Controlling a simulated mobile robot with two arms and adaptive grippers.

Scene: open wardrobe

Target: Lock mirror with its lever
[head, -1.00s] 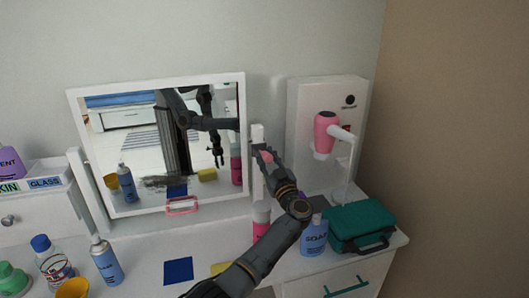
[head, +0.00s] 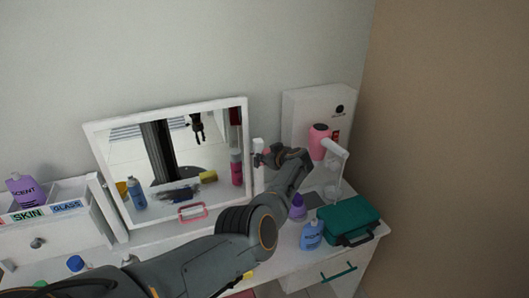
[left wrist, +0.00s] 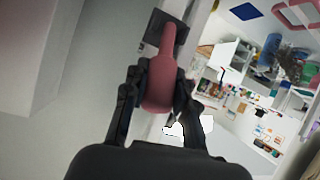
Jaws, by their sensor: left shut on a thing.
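The white-framed mirror (head: 165,165) stands on the white vanity, tilted between side posts. Its right post (head: 258,165) is beside my left gripper. The lever is a dull red, rounded handle (left wrist: 160,82) on a dark mount at this post, clear in the left wrist view. My left gripper (head: 270,157) is at the post's upper part; in the left wrist view (left wrist: 158,90) its fingers are on both sides of the lever, shut on it. The lever is mostly hidden by the gripper in the head view. My right gripper shows only as a reflection in the mirror.
A pink hair dryer (head: 319,140) hangs on a white wall unit (head: 300,112) right of the post. A teal case (head: 348,218), a blue bottle (head: 312,235) and a purple bottle (head: 298,207) stand nearby.

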